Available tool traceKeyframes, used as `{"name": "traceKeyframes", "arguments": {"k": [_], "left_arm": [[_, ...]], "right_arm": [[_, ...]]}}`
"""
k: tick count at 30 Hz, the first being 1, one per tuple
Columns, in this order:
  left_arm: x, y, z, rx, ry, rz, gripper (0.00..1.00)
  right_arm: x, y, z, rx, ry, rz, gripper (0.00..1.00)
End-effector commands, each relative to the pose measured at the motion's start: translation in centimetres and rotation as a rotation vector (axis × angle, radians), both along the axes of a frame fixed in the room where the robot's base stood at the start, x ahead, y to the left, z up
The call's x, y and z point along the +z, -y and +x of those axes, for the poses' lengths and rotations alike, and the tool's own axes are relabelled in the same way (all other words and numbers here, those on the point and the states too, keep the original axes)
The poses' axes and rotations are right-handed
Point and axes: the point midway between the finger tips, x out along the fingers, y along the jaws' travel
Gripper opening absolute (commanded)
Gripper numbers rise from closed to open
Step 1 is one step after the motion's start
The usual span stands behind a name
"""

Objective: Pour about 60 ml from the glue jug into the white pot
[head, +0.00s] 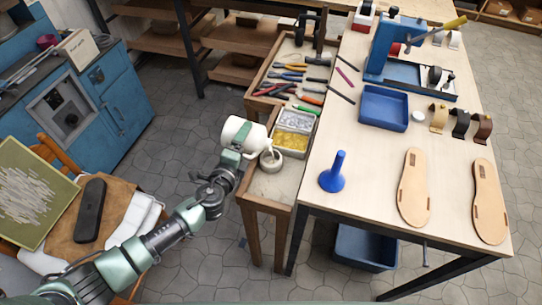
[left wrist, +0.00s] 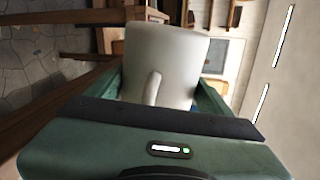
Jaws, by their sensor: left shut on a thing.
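The white glue jug (head: 234,129) is in the jaws of my left gripper (head: 242,140), which is shut on it. The jug lies tilted well over toward the right. In the left wrist view the jug (left wrist: 172,60) fills the space between the green fingers, its handle facing the camera. The small off-white pot (head: 271,163) stands on the narrow side bench, just right of and below the jug. A thin white shape joins the jug side and the pot's mouth; I cannot tell whether it is glue or a spout. The pot's inside is hidden. My right gripper is not in view.
Metal trays of small parts (head: 290,143) sit right behind the pot, with several hand tools beyond. On the table (head: 370,200) stand a blue cone (head: 333,174), a blue tray (head: 384,108) and two sandal soles (head: 414,188). A chair with leather pieces stands lower left.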

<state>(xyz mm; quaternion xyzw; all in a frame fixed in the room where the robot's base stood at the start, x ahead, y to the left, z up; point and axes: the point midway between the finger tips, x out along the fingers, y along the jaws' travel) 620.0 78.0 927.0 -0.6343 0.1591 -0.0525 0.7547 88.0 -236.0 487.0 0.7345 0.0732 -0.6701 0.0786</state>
Motion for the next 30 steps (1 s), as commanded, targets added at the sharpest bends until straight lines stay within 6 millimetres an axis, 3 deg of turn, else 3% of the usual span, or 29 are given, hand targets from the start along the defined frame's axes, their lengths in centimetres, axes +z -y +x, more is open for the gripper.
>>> {"name": "traceKeyframes", "arguments": {"k": [30], "left_arm": [[0.34, 0.01, 0.05, 0.0, 0.011, 0.028, 0.24]], "right_arm": [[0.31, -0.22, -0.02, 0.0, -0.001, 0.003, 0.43]]}}
